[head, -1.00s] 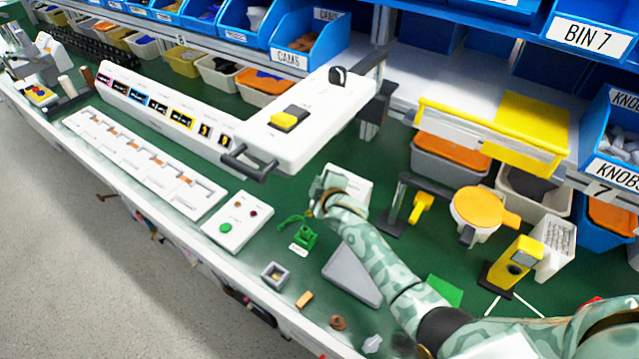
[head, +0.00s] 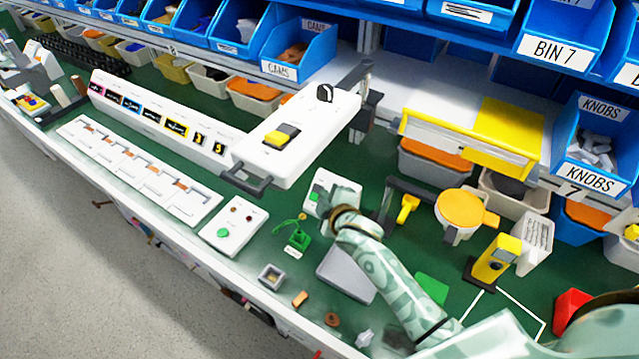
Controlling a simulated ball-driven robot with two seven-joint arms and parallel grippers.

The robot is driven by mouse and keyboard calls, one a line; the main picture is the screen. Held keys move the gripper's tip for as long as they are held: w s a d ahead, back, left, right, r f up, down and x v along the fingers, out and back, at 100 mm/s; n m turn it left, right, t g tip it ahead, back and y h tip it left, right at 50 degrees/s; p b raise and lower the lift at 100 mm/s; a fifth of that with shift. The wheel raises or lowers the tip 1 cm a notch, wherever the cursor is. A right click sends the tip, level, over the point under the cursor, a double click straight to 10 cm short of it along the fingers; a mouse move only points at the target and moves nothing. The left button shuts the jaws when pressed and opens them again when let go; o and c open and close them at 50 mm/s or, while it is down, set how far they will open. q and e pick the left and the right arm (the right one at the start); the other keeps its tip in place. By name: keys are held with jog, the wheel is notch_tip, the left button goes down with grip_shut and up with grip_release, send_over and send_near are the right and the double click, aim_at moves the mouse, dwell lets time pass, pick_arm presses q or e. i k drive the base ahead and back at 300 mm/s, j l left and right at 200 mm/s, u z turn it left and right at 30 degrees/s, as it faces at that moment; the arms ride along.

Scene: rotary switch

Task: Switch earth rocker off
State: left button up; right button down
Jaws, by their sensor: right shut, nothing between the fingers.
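A yellow rocker (head: 281,136) sits on a white housing (head: 297,122) that juts out over the bench, with a black rotary knob (head: 324,93) near its far end. No readable label tells me which control is the earth rocker. My right gripper (head: 341,212) is shut and empty, low over the bench. It is in front of a small white box (head: 323,188) with a green button and partly hides it. I cannot tell whether it touches the box. It is apart from the yellow rocker, below and right of it. My left gripper is not in view.
A white button box (head: 234,225) and a long white tray (head: 140,172) lie left of my arm. A grey wedge (head: 345,274) lies beneath it. Blue bins line the back.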

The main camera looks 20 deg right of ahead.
aim_at(314, 194)
jog(key=k+j, duration=0.25)
jog(key=k, duration=0.2)
jog(key=k+j, duration=0.3)
jog(key=k, duration=0.2)
